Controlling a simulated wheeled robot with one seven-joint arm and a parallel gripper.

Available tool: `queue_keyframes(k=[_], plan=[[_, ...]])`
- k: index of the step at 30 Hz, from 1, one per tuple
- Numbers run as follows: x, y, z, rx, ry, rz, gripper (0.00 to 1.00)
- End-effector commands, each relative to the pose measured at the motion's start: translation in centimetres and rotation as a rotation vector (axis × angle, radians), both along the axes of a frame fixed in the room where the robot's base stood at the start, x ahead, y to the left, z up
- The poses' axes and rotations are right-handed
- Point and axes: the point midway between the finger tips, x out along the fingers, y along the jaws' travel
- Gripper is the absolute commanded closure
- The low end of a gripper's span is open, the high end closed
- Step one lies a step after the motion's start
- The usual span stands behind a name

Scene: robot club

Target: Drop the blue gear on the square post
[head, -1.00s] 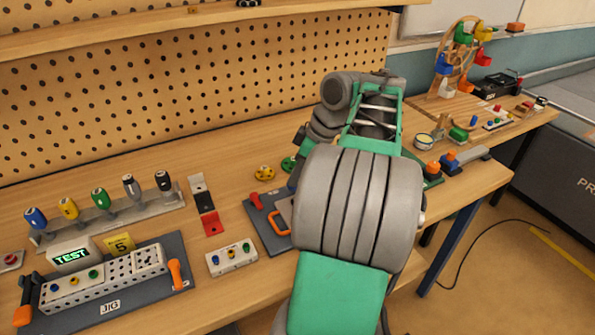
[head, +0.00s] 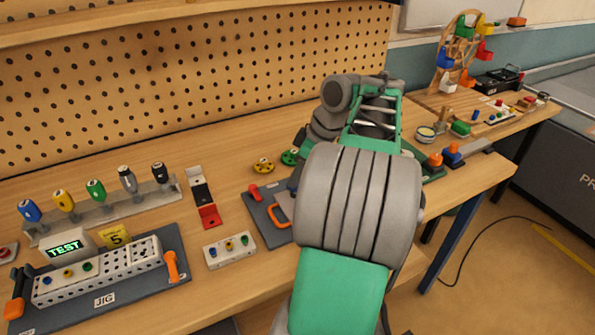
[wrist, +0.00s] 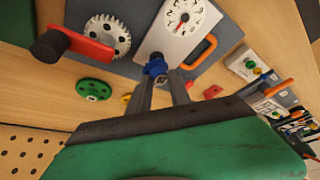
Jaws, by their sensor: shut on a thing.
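The blue gear (wrist: 156,69) is small and shows at the fingertips of my gripper (wrist: 162,82) in the wrist view. My gripper is shut on it. The gear is over or close to the dark board (wrist: 150,12) that carries a white gear (wrist: 107,38) and a white dial plate (wrist: 186,22). A small dark end shows at the gear's far side; I cannot tell whether it is the square post. In the head view my arm hides the gripper, the blue gear and much of the board (head: 268,232).
A red crank (wrist: 85,46) with a black knob stands by the white gear. A green gear (wrist: 95,89) and a yellow gear (head: 263,167) lie on the bench. An orange handle (wrist: 198,52) sits at the board's edge. A jig (head: 105,297) stands at left.

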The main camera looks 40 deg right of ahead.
Motion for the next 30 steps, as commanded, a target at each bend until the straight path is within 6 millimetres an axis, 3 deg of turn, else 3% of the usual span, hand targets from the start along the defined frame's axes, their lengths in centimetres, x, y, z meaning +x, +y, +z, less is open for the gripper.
queue_keyframes(k=[30], plan=[[-0.08,0.09,-0.03,0.084,0.039,-0.020,1.00]])
